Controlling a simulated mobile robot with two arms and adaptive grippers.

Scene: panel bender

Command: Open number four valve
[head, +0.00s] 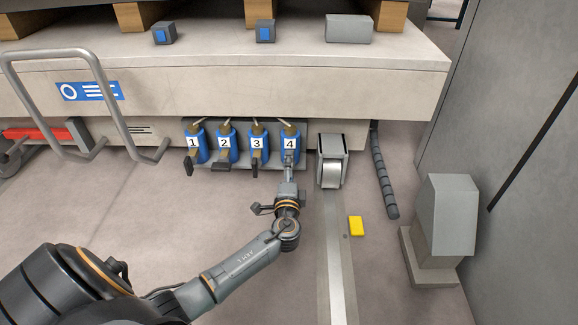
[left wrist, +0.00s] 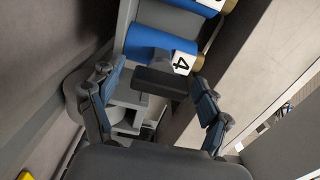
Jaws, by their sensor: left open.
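The number four valve (head: 290,132) is a blue cylinder with a white "4" label, at the right end of a row of valves under the machine bed. In the left wrist view its blue body (left wrist: 158,40) and "4" label show at the top, with a dark handle (left wrist: 160,82) below them. My left gripper (head: 289,163) is in front of this valve and covers its handle in the head view. In the left wrist view my left gripper (left wrist: 150,76) is open, with the handle between its spread fingertips in the picture. Contact cannot be told. My right gripper is not in view.
Valves one (head: 192,143), two (head: 224,143) and three (head: 257,143) stand close to the left. A grey pedal-like box (head: 332,160) is just to the right. A yellow block (head: 356,226) and a grey pedestal (head: 447,220) are further right. Open floor lies in front.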

